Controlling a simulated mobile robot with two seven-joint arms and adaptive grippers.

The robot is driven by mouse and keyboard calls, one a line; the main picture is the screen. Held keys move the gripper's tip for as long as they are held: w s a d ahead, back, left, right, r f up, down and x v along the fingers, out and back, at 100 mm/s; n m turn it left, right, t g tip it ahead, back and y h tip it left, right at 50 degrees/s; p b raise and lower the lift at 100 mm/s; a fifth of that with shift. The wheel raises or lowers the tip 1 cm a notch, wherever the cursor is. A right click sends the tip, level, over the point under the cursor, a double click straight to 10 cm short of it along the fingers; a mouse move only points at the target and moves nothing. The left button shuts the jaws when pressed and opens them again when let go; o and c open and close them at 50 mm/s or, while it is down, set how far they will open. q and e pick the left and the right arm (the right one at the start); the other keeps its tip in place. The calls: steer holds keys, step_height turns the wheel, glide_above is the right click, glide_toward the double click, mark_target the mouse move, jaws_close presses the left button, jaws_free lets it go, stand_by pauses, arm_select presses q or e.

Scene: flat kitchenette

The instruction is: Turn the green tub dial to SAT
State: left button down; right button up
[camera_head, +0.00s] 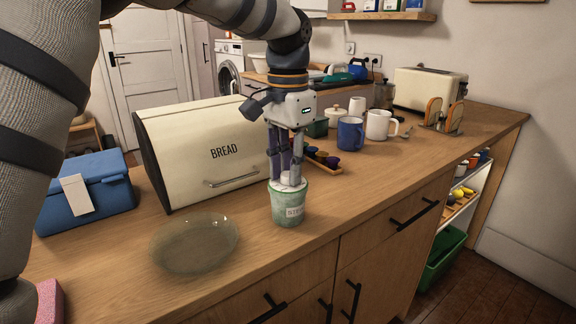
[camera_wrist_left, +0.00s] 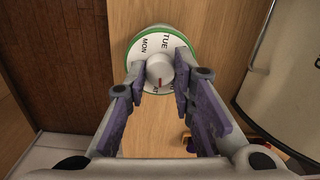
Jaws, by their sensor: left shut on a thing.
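The green tub (camera_head: 290,207) stands upright on the counter in front of the bread box, with a white label whose text is too small to read surely. On its top is a white dial (camera_wrist_left: 147,47) with a green rim; MON and TUE are readable, and other letters are partly hidden by the fingers. The dial's pale knob (camera_wrist_left: 160,70) has a red mark on its lower side in the wrist view. My left gripper (camera_head: 287,178) comes down from above and is shut on the knob; its fingertips (camera_wrist_left: 159,72) lie on either side. My right gripper is out of view.
The cream bread box (camera_head: 178,140) stands close behind and left of the tub. A glass plate (camera_head: 195,243) lies front left, near a blue box (camera_head: 88,200). A small tray of colored items (camera_head: 322,160) and mugs (camera_head: 350,133) stand behind right. Counter right of the tub is clear.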

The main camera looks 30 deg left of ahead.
mark_target(288, 174)
arm_select(q)
steer(key=shift+m, duration=0.8)
steer(key=c, duration=1.3)
jaws_free()
steer(key=shift+c, duration=0.2)
step_height(288, 174, up, 12)
